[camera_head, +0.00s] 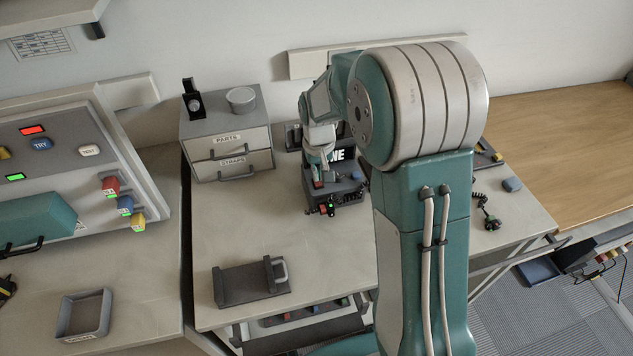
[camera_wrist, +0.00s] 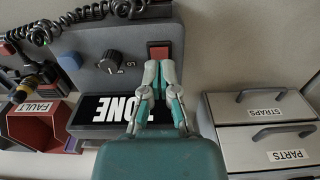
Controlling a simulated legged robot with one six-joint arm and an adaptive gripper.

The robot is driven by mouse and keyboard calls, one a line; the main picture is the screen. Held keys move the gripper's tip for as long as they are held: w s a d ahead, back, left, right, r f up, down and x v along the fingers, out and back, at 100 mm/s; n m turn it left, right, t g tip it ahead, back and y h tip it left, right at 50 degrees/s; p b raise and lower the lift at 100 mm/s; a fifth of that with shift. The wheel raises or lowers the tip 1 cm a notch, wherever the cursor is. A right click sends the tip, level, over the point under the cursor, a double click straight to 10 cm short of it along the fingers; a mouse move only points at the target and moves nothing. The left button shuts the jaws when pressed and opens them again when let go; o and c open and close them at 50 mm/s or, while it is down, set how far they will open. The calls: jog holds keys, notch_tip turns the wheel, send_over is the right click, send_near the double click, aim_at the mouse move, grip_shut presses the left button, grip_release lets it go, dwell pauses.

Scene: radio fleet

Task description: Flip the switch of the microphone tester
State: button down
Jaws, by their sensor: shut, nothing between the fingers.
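The microphone tester is a dark grey box (camera_head: 349,187) on the bench, partly hidden behind my arm in the head view. In the wrist view its grey panel (camera_wrist: 90,68) appears upside down, with a black knob (camera_wrist: 112,62), a black sign reading "TONE" (camera_wrist: 95,108) and a square red switch (camera_wrist: 158,48). My gripper (camera_wrist: 158,63) is shut and empty, its fingertips at the lower edge of the red switch in that view. I cannot tell whether they touch it. In the head view my gripper (camera_head: 319,182) is over the tester's left part.
A drawer cabinet (camera_head: 226,138) marked PARTS and STRAPS stands left of the tester. A dark cradle (camera_head: 240,287) sits nearer on the bench. A red FAULT bin (camera_wrist: 30,128) and a coiled black cord (camera_wrist: 95,12) are beside the panel. The bench between cabinet and cradle is clear.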

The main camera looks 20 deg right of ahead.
aim_at(318, 184)
jog(key=shift+f, duration=0.95)
dwell(0.6)
jog(key=shift+r, duration=3.5)
jog(key=shift+s+r, duration=0.1)
jog(key=s+r+t, duration=0.3)
jog(key=s+r, duration=0.8)
jog(key=s+r+t, duration=0.2)
jog(key=s, duration=1.1)
jog(key=shift+s+t, duration=0.25)
jog(key=shift+t, duration=0.05)
